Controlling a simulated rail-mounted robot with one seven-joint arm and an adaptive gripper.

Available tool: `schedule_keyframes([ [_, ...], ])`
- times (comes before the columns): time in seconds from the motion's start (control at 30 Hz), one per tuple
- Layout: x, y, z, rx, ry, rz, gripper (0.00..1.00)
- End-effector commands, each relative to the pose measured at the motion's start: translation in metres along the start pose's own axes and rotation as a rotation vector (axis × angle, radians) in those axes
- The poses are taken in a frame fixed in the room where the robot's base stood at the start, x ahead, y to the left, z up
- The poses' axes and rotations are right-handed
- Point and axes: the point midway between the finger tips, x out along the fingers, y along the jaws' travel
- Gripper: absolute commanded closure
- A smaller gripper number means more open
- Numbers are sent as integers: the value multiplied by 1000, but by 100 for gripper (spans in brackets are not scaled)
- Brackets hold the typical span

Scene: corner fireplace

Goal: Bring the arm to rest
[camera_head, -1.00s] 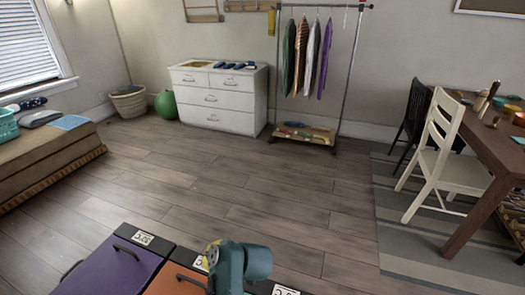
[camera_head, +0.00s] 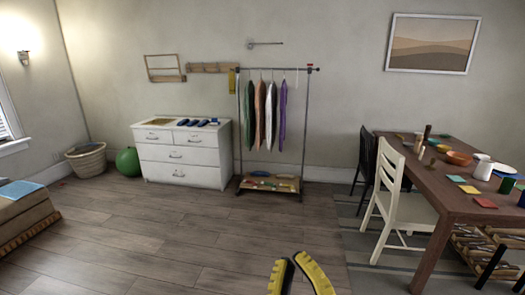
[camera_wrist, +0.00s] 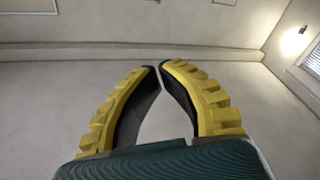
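My gripper (camera_head: 299,264) shows at the bottom of the head view, its two yellow-ridged fingers pointing up with the floor behind them. In the wrist view my gripper (camera_wrist: 161,66) has its dark inner pads leaning together. The fingertips almost meet, and an empty gap widens below them. Nothing is held. The rest of my arm is out of the head view.
Open wooden floor (camera_head: 190,240) lies ahead. A white dresser (camera_head: 180,158) and a clothes rack (camera_head: 306,130) stand at the back wall. A white chair (camera_head: 405,207) and a laden brown table (camera_head: 450,200) are at right. A bench edge (camera_head: 28,212) is at left.

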Motion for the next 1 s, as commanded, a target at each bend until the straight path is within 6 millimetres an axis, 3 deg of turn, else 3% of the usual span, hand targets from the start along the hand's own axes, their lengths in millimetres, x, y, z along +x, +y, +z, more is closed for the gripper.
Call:
schedule_keyframes([
  [0.1, -46, 34, -47, 164, 139, 118, 100],
  [0.17, -59, 46, -60, 294, 191, 154, 100],
  [0.2, -57, 46, -59, 393, 200, 148, 100],
  [0.3, -49, 68, -108, 402, 201, 145, 100],
  [0.47, -40, 93, -163, 403, 199, 143, 100],
  [1.0, -7, 190, -376, 410, 197, 141, 100],
])
